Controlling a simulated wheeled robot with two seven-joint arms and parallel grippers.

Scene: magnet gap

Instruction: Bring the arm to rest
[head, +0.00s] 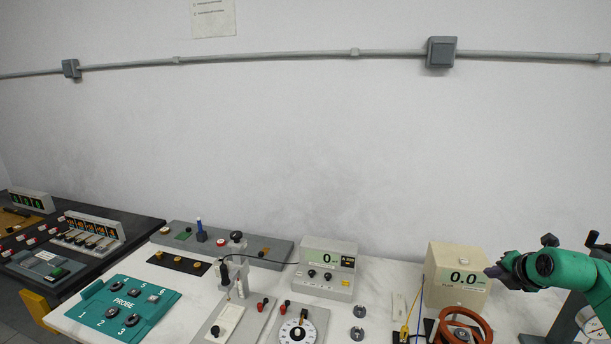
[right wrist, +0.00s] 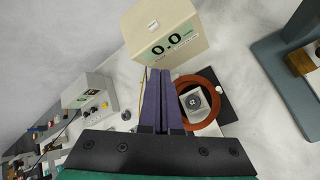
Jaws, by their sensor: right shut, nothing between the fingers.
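My right arm is green and comes in from the right in the head view. Its gripper (head: 494,271) is in front of the right part of the beige meter box (head: 446,266), which reads 0.0. In the right wrist view the two dark purple fingers (right wrist: 157,75) lie side by side, shut with nothing between them. The beige box (right wrist: 165,30) is beyond the fingertips there. An orange-brown ring coil (head: 484,326) sits on the table below the gripper; in the right wrist view the coil (right wrist: 212,82) is just right of the fingers. My left gripper does not show.
The white table holds a teal probe panel (head: 112,308), a grey meter (head: 327,270), a dial box (head: 299,329) and a probe stand (head: 232,270). A dark grey stand (right wrist: 285,65) is on the right.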

